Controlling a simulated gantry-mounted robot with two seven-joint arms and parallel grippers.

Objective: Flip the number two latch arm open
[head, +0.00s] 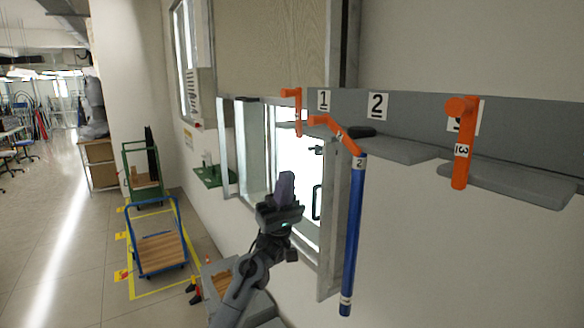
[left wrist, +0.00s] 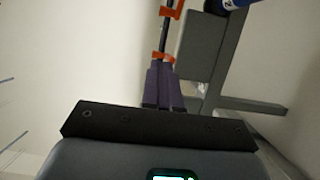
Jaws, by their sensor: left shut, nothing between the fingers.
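The number two latch arm (head: 338,133) is orange and slants down to the right below the "2" plate (head: 377,105). A long blue rod (head: 353,235) hangs nearly upright from its lower end, with a white "2" label near the top. My left gripper (head: 286,183) is shut and empty, pointing up, left of the blue rod and below the latch arm, apart from both. In the left wrist view, its closed fingers (left wrist: 163,85) point toward an orange piece (left wrist: 164,57); I cannot tell which latch it belongs to. My right gripper is not in view.
The orange number one latch arm (head: 298,112) and number three latch arm (head: 462,145) hang from the grey rail (head: 420,108). Grey pads (head: 400,150) jut out below the rail. A metal-framed window (head: 330,250) stands behind my left gripper. A blue cart (head: 160,250) is on the floor.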

